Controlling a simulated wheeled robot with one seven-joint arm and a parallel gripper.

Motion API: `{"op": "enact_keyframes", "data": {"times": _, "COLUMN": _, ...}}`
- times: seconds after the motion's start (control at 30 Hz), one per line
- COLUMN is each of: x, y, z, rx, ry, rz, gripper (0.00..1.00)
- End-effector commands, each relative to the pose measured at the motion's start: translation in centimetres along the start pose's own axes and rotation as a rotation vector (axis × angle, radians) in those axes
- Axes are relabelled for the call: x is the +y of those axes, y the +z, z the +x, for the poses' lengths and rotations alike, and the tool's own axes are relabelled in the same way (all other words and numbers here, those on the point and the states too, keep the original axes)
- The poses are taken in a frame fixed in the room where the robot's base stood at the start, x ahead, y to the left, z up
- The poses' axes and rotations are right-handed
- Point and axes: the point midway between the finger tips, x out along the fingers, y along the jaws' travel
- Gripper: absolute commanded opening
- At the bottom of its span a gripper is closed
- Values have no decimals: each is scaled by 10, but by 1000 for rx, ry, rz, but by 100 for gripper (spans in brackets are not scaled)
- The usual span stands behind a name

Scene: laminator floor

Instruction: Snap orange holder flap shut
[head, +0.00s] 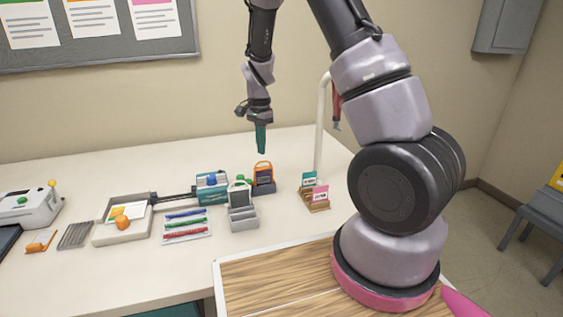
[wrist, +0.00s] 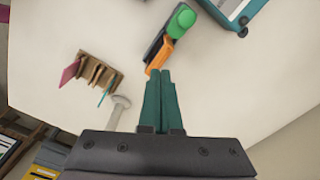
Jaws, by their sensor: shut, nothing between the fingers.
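The orange holder flap (head: 263,167) stands up as a rounded frame at the back of a dark holder base (head: 264,188), towards the right of the table equipment. In the wrist view the orange flap (wrist: 160,54) appears edge-on, just beyond my fingertips. My gripper (head: 261,152) points down with its teal fingers together and empty. It hangs just above the flap in the head view. In the wrist view the gripper tips (wrist: 160,73) lie close to the orange piece; I cannot tell whether they touch it.
A green-topped grey device (head: 242,195) stands left of the holder, with a teal machine (head: 212,188) further left. A wooden card rack (head: 314,195) and a white post (head: 321,125) stand to the right. Table behind the holder is clear.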

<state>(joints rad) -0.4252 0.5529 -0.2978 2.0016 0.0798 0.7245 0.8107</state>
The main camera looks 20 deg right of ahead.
Motion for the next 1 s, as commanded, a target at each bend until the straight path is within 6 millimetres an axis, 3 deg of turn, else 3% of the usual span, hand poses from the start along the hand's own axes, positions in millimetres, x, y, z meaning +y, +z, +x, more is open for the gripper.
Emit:
{"op": "enact_keyframes", "data": {"times": 0.5, "x": -1, "y": 0, "z": -41, "rx": 0, "ry": -2, "rz": 0, "gripper": 0}}
{"op": "enact_keyframes", "data": {"times": 1.0, "x": 0, "y": 0, "z": -46, "rx": 0, "ry": 0, "rz": 0, "gripper": 0}}
